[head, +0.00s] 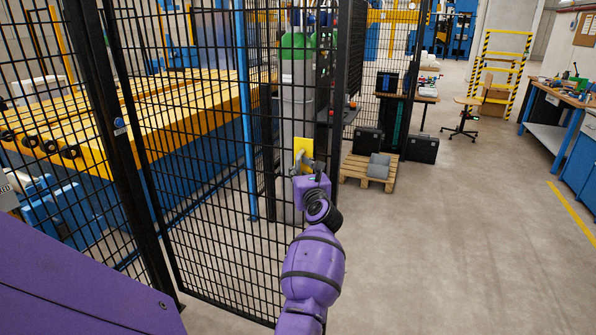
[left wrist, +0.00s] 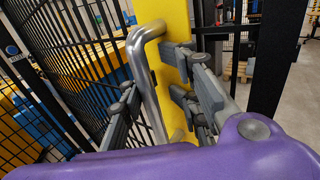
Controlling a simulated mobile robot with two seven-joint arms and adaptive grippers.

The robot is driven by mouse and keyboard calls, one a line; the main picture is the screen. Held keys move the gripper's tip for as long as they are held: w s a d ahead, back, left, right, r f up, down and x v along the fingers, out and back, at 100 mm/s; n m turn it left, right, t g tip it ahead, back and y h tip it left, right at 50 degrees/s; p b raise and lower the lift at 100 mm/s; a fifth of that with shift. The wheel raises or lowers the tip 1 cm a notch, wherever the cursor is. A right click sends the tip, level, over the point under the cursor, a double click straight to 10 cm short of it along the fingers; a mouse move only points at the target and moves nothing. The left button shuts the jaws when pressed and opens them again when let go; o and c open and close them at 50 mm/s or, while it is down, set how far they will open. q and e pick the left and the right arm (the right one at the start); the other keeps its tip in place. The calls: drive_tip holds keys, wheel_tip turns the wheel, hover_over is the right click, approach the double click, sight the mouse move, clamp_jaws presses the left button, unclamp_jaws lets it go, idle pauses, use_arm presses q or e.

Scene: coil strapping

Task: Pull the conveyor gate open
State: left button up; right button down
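The conveyor gate (head: 228,307) is a black mesh panel in the left half of the head view. A yellow plate (head: 302,152) with a bent metal handle is at its right side. In the left wrist view, the handle (left wrist: 146,82) stands in front of the yellow plate (left wrist: 167,18). My left gripper (head: 309,170) is at the handle. In the left wrist view, its grey fingers (left wrist: 160,95) are spread apart, with the handle bar between them. I cannot tell whether either finger touches the bar. My right gripper is out of view.
Behind the mesh is a yellow and blue conveyor (head: 170,120). A grey cylinder with a green top (head: 297,100) stands behind the handle. A wooden pallet (head: 352,172) with grey items lies beyond the gate's right side. The floor (head: 440,240) to the right is clear.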

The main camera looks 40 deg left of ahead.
use_arm(q)
drive_tip(key=shift+f, duration=0.1)
idle(0.3)
drive_tip(key=shift+s+d, duration=0.1)
drive_tip(key=shift+s, duration=0.05)
drive_tip(key=v, duration=1.1)
drive_tip(key=shift+s+d, duration=0.25)
drive_tip(key=shift+d, duration=0.05)
